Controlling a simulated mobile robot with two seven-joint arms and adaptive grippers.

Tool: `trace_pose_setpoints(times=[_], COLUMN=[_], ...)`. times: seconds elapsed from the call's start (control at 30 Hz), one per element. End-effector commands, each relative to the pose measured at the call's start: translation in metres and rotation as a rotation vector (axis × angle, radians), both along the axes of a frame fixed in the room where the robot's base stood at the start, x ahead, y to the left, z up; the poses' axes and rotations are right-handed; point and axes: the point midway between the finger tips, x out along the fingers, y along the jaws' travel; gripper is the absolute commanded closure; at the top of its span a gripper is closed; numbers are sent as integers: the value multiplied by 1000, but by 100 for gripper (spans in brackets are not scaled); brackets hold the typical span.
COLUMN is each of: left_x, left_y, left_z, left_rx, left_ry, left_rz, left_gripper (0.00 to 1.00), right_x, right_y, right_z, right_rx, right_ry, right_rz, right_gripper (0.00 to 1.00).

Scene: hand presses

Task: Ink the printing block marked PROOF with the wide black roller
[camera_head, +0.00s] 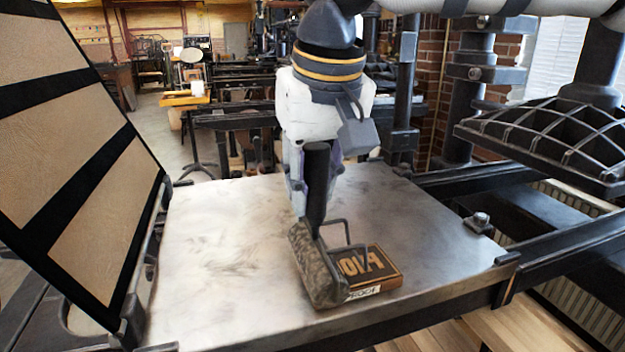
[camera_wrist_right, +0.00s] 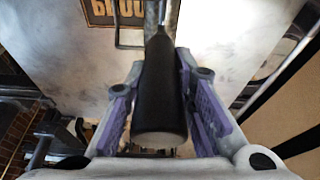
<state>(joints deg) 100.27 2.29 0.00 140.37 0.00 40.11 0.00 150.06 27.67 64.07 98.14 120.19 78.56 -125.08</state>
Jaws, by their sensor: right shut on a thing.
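My right gripper (camera_head: 317,188) is shut on the upright black handle (camera_head: 316,172) of a wide roller. The roller's mottled dark grey cylinder (camera_head: 318,266) hangs low at the left part of a printing block (camera_head: 372,265) and hides that part. I cannot tell whether the cylinder touches the block. The block is brown with raised reversed letters and a white label at its front, partly covered. In the right wrist view the handle (camera_wrist_right: 160,95) lies between the purple finger pads, with the block (camera_wrist_right: 114,12) beyond. My left gripper is not in view.
The block lies on a flat metal press bed (camera_head: 225,240) with free room to the left. A hinged framed panel (camera_head: 85,140) rises at the left edge. A ribbed press plate (camera_head: 560,140) overhangs at the right. A small bolt fitting (camera_head: 479,222) sits at the bed's right edge.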

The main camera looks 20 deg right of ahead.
Motion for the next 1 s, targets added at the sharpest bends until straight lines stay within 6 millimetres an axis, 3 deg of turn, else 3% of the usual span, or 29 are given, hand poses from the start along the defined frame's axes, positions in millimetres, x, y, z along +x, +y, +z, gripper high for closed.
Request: trace_pose_setpoints(times=[0.3, 0.6, 1.0], left_x=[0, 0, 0], left_y=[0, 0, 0], left_z=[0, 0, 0], left_rx=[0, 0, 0], left_ry=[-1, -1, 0], left_rz=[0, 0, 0], left_gripper=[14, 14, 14], right_x=[0, 1, 2], right_y=[-2, -30, -50], right_z=[-1, -2, -2], right_rx=[1, 2, 2], right_ry=[-2, -1, 1], right_rz=[-1, -2, -3], right_gripper=[100, 100, 100])
